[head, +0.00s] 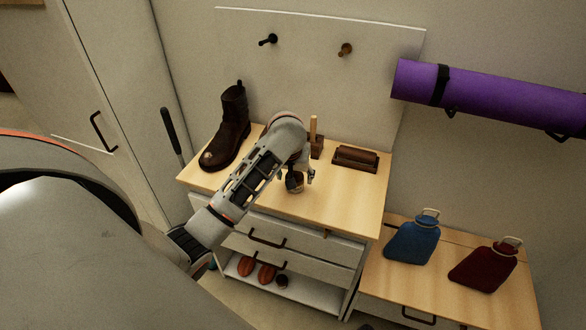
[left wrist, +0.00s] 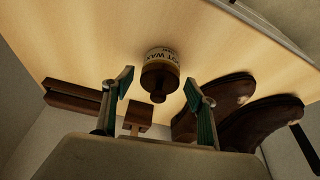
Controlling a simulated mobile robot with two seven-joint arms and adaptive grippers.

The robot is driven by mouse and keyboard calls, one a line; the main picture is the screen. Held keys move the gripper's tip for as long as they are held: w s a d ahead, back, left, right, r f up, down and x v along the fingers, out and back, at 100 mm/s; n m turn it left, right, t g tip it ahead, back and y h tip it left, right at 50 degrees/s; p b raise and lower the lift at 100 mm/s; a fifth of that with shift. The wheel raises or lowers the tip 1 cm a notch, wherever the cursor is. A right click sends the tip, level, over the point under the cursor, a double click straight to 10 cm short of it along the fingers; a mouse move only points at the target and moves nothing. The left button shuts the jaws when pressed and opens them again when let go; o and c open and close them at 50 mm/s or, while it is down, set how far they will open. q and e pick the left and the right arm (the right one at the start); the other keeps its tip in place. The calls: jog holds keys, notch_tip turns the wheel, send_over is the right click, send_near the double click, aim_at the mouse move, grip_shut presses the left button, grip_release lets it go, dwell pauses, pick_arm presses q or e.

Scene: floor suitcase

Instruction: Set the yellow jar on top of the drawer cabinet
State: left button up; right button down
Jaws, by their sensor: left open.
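A small jar with a brown knobbed lid and a pale yellow label reading "OT WAX" (left wrist: 160,70) stands on the wooden top of the drawer cabinet (head: 345,205). In the head view the jar (head: 295,188) is small and partly hidden by my gripper. My left gripper (head: 298,178) is over the cabinet top at the jar. In the left wrist view its two green-padded fingers (left wrist: 160,100) are apart, with the jar between and beyond them, and no contact shows. My right gripper is not in view.
A brown boot (head: 230,130) stands on the cabinet's left; a brush (head: 355,158) and a wooden-handled tool (head: 315,140) are behind my gripper. Blue (head: 413,240) and maroon (head: 483,267) bottles lie on the lower right bench. Shoes (head: 267,273) are on the bottom shelf.

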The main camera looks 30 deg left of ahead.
pick_arm(q)
jog(key=v, duration=1.1)
jog(key=shift+r, duration=0.25)
jog(key=shift+s, duration=0.1)
jog(key=s+a+f+m+y, duration=0.2)
jog(key=s+f+m, duration=0.2)
jog(key=s+f, duration=0.65)
jog(key=s+d+m+t, duration=0.1)
jog(key=s+m+t, duration=0.2)
jog(key=s+m, duration=0.7)
jog(key=d+f+n+t+h, duration=0.3)
jog(key=d+f+n+h, duration=0.2)
jog(key=d+f, duration=0.9)
notch_tip(320, 180, down, 3)
jog(key=shift+s+d+r+h, duration=0.15)
jog(key=shift+s+r+h, duration=0.05)
jog(key=shift+s+h, duration=0.25)
